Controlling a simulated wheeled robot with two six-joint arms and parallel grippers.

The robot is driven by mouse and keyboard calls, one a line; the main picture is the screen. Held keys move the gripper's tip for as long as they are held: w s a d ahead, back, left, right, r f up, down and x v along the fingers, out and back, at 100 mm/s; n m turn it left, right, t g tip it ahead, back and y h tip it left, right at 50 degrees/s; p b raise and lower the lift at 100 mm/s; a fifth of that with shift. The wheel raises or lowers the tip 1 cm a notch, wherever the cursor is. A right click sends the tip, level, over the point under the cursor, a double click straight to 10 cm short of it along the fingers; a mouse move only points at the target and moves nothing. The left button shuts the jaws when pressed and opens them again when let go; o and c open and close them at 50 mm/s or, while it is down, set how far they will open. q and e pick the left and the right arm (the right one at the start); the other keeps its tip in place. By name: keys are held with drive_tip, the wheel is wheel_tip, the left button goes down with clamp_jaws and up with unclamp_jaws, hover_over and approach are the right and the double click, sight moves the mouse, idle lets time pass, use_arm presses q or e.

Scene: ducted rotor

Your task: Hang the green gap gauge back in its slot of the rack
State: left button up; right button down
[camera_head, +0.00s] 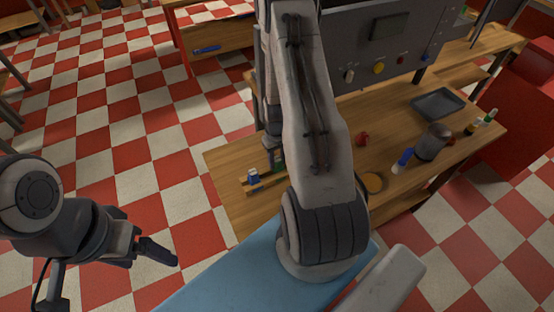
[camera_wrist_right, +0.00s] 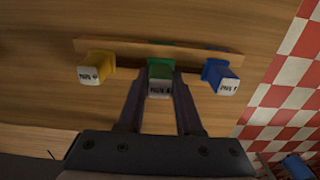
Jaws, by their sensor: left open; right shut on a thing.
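The wooden rack (camera_wrist_right: 190,53) shows in the right wrist view as a bar, and part of it shows in the head view (camera_head: 266,181). The green gap gauge (camera_wrist_right: 160,72) is at the middle of the bar, between a yellow gauge (camera_wrist_right: 95,67) and a blue gauge (camera_wrist_right: 220,75). My right gripper (camera_wrist_right: 158,82) is shut on the green gauge, one finger on each side. I cannot tell whether the gauge is seated in its slot. In the head view my right arm hides much of this area. My left gripper (camera_head: 158,252) is open and empty, away from the table.
The wooden table (camera_head: 232,165) carries a grey tray (camera_head: 438,103), a metal pot (camera_head: 433,142), a blue-capped bottle (camera_head: 402,161) and a small red object (camera_head: 362,139) to the right. A grey control panel (camera_head: 376,50) stands behind. Checkered floor lies open to the left.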

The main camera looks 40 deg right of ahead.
drive_tip(key=shift+f+b, duration=0.65)
drive_tip(key=shift+f, duration=0.2)
idle(0.7)
drive_tip(key=c, duration=0.5)
unclamp_jaws()
drive_tip(key=shift+r, duration=0.15)
drive_tip(key=shift+r, duration=0.25)
wheel_tip(320, 180, up, 10)
drive_tip(key=shift+f+b, duration=0.1)
drive_tip(key=shift+b, duration=1)
